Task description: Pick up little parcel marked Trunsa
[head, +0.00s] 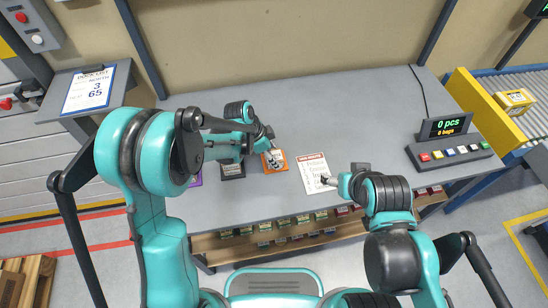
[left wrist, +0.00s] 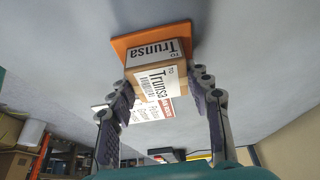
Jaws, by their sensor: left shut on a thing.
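The small brown parcel (left wrist: 178,84) with white labels reading "Trunsa" shows in the left wrist view, between the fingers of my left gripper (left wrist: 160,90), which is shut on it. An orange pad (left wrist: 125,42) lies just behind the parcel; I cannot tell whether they touch. In the head view my left gripper (head: 272,150) is over the orange pad (head: 284,167), and the fingers largely hide the parcel. My right gripper (head: 327,180) is over the lower part of a printed white sheet (head: 312,163); its fingers are too small to read.
A black tile (head: 233,171) and a partly hidden purple one lie left of the orange pad on the grey table (head: 350,110). A counter display (head: 446,127) with a button panel stands at the right. A conveyor beyond holds a yellow box (head: 515,101). The table's back middle is clear.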

